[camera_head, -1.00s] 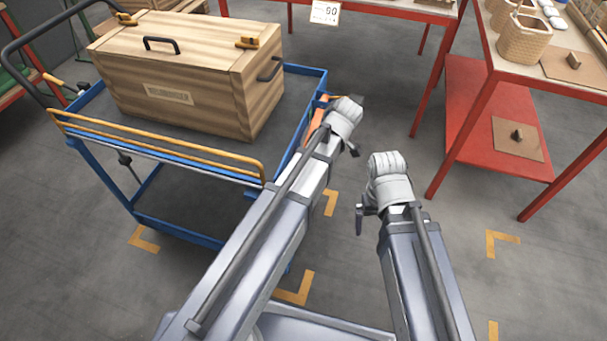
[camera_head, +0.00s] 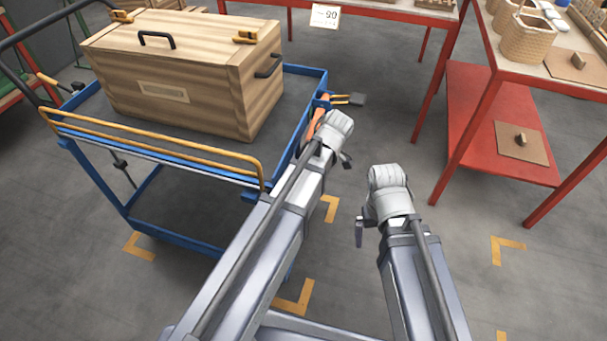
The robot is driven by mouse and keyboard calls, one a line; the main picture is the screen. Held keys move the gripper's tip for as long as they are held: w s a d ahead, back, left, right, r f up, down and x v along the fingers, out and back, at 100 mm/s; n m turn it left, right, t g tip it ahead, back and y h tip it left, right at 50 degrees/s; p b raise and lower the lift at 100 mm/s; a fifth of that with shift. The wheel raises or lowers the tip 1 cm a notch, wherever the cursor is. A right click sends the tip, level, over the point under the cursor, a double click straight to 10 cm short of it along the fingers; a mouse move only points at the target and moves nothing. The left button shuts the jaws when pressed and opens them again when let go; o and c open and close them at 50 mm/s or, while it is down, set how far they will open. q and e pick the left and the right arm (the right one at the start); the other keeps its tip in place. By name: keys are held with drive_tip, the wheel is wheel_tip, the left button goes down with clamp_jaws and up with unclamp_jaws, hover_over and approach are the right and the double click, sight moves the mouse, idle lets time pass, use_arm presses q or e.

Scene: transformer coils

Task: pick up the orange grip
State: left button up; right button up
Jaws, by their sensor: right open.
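The orange grip (camera_head: 318,101) is at the right side of the blue cart, by its rail. My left arm's wrist hides part of it. My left gripper (camera_head: 346,160) shows only as a small dark piece below its pale wrist, just right of the grip; I cannot tell whether its jaws are open. My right gripper (camera_head: 361,230) hangs beside its wrist, farther right and nearer to me, apart from the grip. It is open and empty.
The blue cart (camera_head: 92,160) carries a large wooden crate (camera_head: 180,85). A yellow and dark grey part (camera_head: 349,99) sticks out from the cart's right side. A red-framed table (camera_head: 468,120) stands at the right. Grey floor is clear between cart and table.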

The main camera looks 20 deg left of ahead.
use_arm(q)
clamp_jaws()
drive_tip(key=shift+r, duration=0.1)
idle(0.6)
